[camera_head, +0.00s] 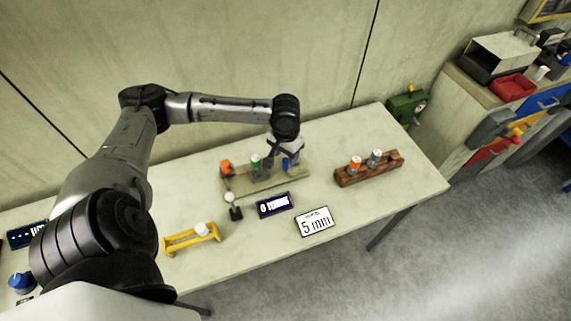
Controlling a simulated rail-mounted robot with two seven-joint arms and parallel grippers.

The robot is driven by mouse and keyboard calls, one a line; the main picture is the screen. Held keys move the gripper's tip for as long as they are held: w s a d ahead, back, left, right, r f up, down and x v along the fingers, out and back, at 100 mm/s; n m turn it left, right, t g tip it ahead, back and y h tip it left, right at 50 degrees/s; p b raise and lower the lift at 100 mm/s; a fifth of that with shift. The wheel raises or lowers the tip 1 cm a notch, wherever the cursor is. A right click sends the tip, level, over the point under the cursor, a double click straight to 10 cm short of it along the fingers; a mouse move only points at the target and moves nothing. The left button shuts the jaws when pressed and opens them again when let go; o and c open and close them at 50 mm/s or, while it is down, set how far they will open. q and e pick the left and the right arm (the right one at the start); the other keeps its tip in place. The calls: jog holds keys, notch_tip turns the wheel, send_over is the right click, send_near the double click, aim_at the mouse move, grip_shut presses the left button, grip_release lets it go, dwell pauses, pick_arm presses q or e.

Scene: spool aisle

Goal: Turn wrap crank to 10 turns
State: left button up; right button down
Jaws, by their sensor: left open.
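The wrap crank (235,206) has a pale round knob and a dark foot, and stands at the front left of a low board (265,183). The board bears an orange spool (226,167), a green spool (255,161) and a blue part (286,164). A dark display (273,204) in front of it reads "0 TURNS". My left gripper (287,158) is open, pointing down over the board's right end at the blue part. I cannot tell whether it touches it. It is apart from the crank. My right gripper is not in view.
A "5 mm" sign (315,221) stands at the front. A yellow stand (191,238) with a white spool is at the left. A wooden rack (369,168) with two spools is at the right. A green machine (407,104) sits at the back right corner.

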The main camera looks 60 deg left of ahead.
aim_at(286, 160)
pick_arm(q)
jog(key=shift+f+b, duration=0.4)
jog(key=shift+f, duration=2)
jog(key=shift+c, duration=0.2)
